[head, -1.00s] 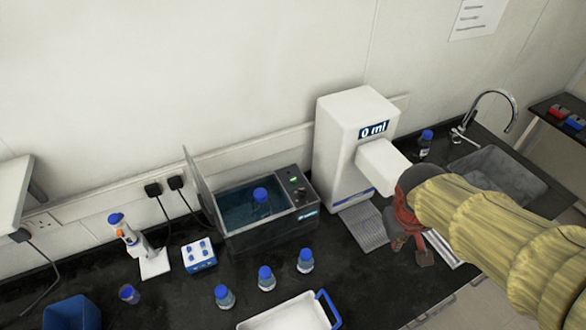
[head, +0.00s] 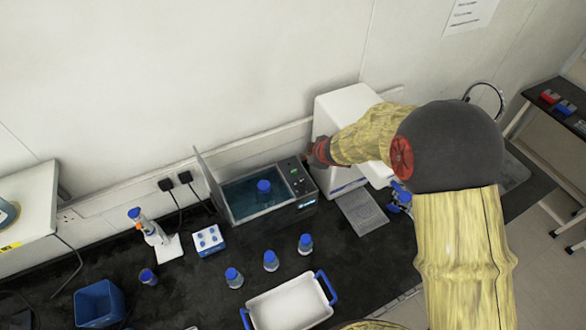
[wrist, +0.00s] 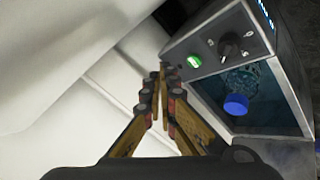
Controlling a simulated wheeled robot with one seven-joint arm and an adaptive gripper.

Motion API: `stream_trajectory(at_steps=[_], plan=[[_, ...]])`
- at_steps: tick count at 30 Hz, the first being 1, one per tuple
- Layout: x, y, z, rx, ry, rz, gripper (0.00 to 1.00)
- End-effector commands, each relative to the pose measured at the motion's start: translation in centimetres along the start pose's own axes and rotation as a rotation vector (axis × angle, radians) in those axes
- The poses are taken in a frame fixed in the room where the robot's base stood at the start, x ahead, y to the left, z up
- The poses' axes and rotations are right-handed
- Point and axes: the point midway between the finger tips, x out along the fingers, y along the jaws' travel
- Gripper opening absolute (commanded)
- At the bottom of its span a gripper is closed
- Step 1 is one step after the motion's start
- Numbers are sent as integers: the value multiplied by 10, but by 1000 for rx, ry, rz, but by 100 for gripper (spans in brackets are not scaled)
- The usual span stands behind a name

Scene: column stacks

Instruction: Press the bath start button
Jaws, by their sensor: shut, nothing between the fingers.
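The water bath (head: 262,221) is a dark open tank with water, its lid raised, and a blue-capped bottle (head: 264,187) standing in it. Its control panel (head: 301,182) is at its right end. In the wrist view the panel carries a lit green button (wrist: 194,61) beside a black dial (wrist: 229,45). My gripper (head: 307,157) is just behind and above the panel in the head view. In the wrist view my gripper (wrist: 162,74) is shut and empty, its tips left of the green button and apparently apart from it.
The white dispenser (head: 338,104) stands right of the bath, partly hidden by my arm. Several blue-capped bottles (head: 271,261) and a white tray (head: 288,303) are in front. A pipette stand (head: 168,246) and blue-knobbed box (head: 208,240) stand left.

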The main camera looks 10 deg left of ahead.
Motion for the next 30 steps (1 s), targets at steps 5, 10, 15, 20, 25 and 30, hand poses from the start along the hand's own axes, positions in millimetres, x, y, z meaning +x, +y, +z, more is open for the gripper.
stream_trajectory(at_steps=[5, 10, 15, 20, 25, 30], plan=[[-4, 6, -44, -82, 142, -16, 0], [-7, -1, -59, -85, 201, -37, 0], [-7, -1, -60, -78, 205, -38, 0], [-7, -1, -60, -78, 204, -37, 0], [-5, -2, -58, -78, 204, -37, 0], [4, -8, -54, -78, 204, -37, 0]])
